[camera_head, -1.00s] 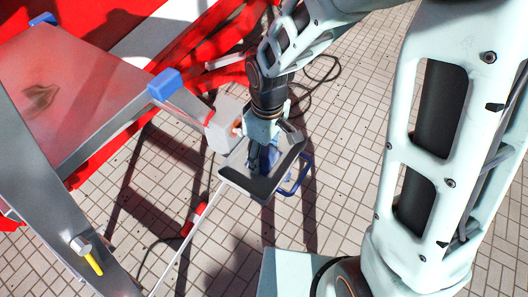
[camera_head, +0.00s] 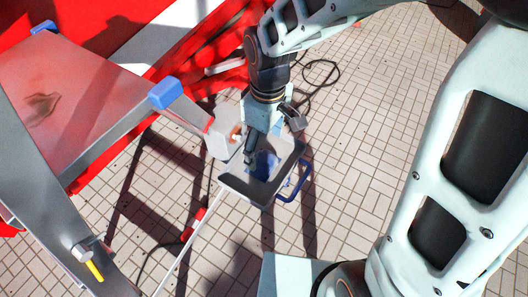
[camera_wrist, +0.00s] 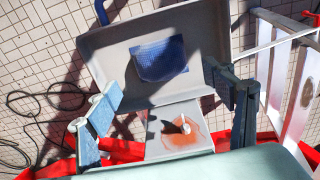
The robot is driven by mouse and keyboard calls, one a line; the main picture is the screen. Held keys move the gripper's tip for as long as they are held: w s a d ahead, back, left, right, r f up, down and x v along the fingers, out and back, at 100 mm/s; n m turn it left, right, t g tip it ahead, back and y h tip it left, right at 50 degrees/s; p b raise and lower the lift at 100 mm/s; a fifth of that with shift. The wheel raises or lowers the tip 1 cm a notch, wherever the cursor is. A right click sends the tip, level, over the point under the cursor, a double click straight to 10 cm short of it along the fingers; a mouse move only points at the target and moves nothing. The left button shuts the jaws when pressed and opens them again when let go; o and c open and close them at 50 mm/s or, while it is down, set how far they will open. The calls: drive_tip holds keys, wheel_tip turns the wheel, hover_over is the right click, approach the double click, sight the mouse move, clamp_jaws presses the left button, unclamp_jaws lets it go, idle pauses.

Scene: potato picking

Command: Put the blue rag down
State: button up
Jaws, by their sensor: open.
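The blue rag (camera_head: 264,166) lies on the floor of a small grey tray (camera_head: 246,191). In the wrist view the blue rag (camera_wrist: 160,58) is a loose, slightly folded patch inside the grey tray (camera_wrist: 112,68), with bare tray around it. My gripper (camera_head: 272,140) is above the tray with its fingers spread and nothing between them. In the wrist view the fingers of my gripper (camera_wrist: 165,92) stand to either side of the picture, apart from the rag. Part of the rag is hidden by a finger in the head view.
A white box with an orange stain (camera_wrist: 180,128) adjoins the tray. A metal table-like machine part (camera_head: 90,75) with blue corners (camera_head: 165,95) stands left, with red frame bars behind. A black cable (camera_head: 318,75) lies on the tiled floor. Floor to the right is clear.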

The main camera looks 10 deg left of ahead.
sight(265, 160)
wheel_tip(265, 160, up, 6)
drive_tip(key=shift+d+f, duration=0.1)
drive_tip(key=shift+f, duration=0.1)
idle(0.3)
